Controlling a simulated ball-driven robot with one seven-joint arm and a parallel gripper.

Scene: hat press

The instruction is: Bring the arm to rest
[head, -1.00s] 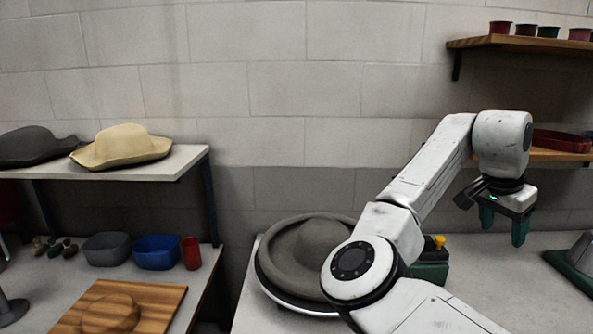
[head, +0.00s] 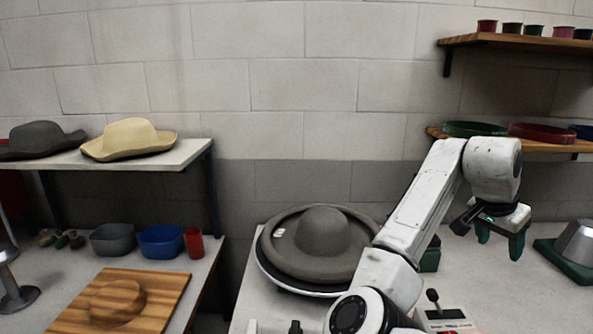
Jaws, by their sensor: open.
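My gripper (head: 501,244) is at the right of the head view, pointing down above the right bench. Its two green fingers are apart, with nothing between them. My white arm rises from the bottom middle, bends at the top and comes down to the gripper. A grey hat (head: 324,240) with a wide brim lies on a round plate (head: 275,278) left of my arm. My arm covers part of the hat's right side.
A control box with a black lever (head: 442,318) stands at the bottom right. A metal dome on a green base (head: 574,252) is at the far right. Shelves hold a cream hat (head: 129,139), a dark hat (head: 42,138) and ribbon rings (head: 475,129). A wooden board (head: 168,294) lies left.

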